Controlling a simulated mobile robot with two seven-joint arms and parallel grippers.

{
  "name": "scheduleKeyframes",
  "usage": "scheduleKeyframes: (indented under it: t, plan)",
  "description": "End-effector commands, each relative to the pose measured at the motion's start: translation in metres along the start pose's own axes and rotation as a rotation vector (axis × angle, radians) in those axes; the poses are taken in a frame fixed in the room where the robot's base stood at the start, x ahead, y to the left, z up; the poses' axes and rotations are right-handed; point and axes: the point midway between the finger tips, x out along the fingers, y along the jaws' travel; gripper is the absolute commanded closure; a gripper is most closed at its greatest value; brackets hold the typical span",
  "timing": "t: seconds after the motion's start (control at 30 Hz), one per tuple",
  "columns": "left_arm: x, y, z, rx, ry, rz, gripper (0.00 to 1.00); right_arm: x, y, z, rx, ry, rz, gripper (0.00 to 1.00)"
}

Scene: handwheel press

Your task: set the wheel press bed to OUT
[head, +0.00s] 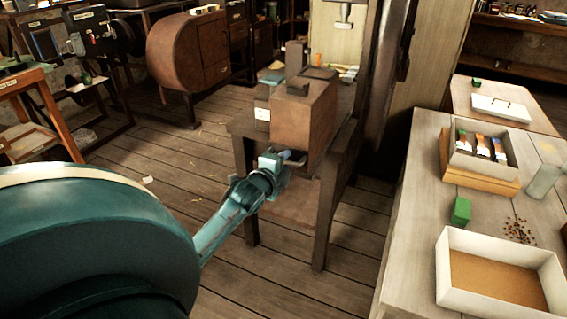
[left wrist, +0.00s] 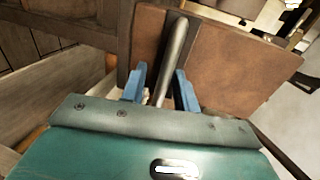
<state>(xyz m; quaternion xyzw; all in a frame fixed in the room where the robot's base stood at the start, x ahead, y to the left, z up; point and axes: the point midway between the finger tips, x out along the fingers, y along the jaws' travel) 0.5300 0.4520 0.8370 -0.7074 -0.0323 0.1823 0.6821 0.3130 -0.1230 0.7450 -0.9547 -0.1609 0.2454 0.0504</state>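A brown box-shaped machine (head: 303,112), which I take to be the wheel press, stands on a dark wooden stand (head: 325,205) in the middle of the head view. My left gripper (head: 285,156) is at the low front of this box. In the left wrist view its two blue fingers (left wrist: 160,85) stand apart on either side of a grey metal bar (left wrist: 178,45), with gaps visible beside it. The bar lies in front of a dark slot in the brown panel (left wrist: 235,70). No OUT mark is readable. My right gripper is not in view.
A pale workbench (head: 415,215) on the right holds a white tray (head: 447,262), a box of packets (head: 455,158) and a green block (head: 461,210). A large round brown cabinet (head: 178,55) stands behind left.

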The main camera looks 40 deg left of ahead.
Motion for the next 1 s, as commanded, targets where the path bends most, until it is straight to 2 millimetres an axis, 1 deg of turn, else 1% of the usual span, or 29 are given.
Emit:
scheduleKeyframes:
  t: [0.17,0.27,0.37,0.6,0.7,0.83,1.0]
  plan:
    - [-0.003,-0.001,0.0,0.001,0.0,-0.003,0.7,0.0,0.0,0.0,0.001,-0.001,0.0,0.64]
    - [-0.013,-0.001,0.001,0.001,0.0,-0.002,0.7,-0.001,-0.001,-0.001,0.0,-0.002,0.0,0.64]
    - [-0.031,-0.002,0.0,0.001,0.001,-0.001,0.7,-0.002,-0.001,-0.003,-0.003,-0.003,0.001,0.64]
    - [-0.086,0.0,0.0,0.001,0.0,0.002,0.7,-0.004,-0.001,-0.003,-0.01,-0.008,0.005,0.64]
    - [-0.105,0.0,0.001,0.0,-0.001,0.002,0.7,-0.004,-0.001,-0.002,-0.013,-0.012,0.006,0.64]
    - [-0.122,0.001,0.0,0.0,-0.001,0.001,0.7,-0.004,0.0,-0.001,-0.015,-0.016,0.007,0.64]
    - [-0.132,0.0,0.001,0.0,-0.001,0.001,0.7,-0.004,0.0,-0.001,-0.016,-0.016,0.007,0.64]
